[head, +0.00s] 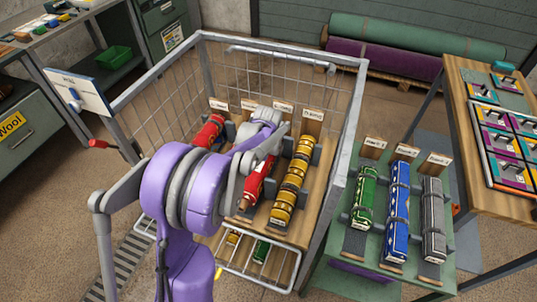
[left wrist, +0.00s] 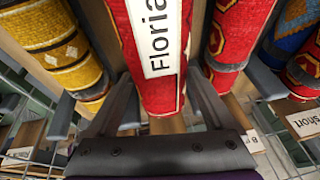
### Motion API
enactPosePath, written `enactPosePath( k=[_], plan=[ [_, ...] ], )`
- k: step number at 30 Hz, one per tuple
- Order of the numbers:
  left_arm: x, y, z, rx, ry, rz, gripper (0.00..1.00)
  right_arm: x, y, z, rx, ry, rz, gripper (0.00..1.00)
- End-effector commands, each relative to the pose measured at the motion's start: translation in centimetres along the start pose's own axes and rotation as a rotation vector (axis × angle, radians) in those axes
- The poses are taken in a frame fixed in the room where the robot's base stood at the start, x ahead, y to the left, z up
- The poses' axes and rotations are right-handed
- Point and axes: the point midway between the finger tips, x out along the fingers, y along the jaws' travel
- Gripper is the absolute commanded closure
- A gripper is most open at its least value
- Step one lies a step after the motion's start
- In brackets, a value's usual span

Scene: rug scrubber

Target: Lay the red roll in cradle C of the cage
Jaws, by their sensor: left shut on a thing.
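A red roll (head: 257,182) with a white label shows in the head view inside the wire cage (head: 360,120), left of the yellow roll. In the left wrist view the same red roll (left wrist: 137,50) carries the readable letters "Floria" and lies between both fingers. My left gripper (head: 274,142) is shut on it; the wrist view shows its dark fingers (left wrist: 165,95) on either side. The roll is in line with the third card (head: 283,108) from the left. My arm hides part of the cradles, and I cannot tell whether the roll rests in its cradle. My right gripper is not in view.
A yellow roll (head: 291,180) lies close on the right, another red roll (head: 208,131) on the left. The cage's wire walls surround them. A green stand (head: 335,275) with green, blue and grey rolls is outside right. A wooden table (head: 470,150) stands beyond.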

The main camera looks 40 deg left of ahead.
Motion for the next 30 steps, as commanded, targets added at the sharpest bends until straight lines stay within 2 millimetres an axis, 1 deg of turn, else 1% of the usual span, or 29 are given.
enactPosePath(
  k=[3, 6, 16, 17, 18, 19, 26, 30],
  plan=[
    [1.7, 0.2, 0.6, 0.001, 0.0, 0.0, 1.0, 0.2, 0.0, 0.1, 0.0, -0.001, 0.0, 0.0],
    [2.8, 0.4, 1.0, 0.001, 0.0, 0.0, 1.0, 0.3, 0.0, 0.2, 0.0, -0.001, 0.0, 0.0],
    [3.1, 0.4, 1.1, 0.0, 0.0, 0.0, 1.0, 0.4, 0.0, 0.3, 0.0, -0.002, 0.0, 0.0],
    [3.1, 0.4, 1.1, 0.0, 0.0, 0.0, 0.1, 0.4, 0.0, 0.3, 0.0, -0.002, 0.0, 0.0],
    [3.0, 0.4, 1.1, 0.0, 0.0, 0.0, 0.03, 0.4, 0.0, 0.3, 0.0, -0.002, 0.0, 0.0],
    [3.0, 0.4, 1.1, 0.0, 0.0, 0.0, 0.0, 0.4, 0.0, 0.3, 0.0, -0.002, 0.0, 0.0],
    [2.9, 0.4, 1.0, 0.0, 0.0, 0.0, 0.0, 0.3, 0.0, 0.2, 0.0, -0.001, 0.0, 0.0],
    [1.8, 0.4, 1.0, 0.0, 0.0, 0.0, 0.0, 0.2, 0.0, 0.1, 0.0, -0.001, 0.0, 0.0]
  ],
)
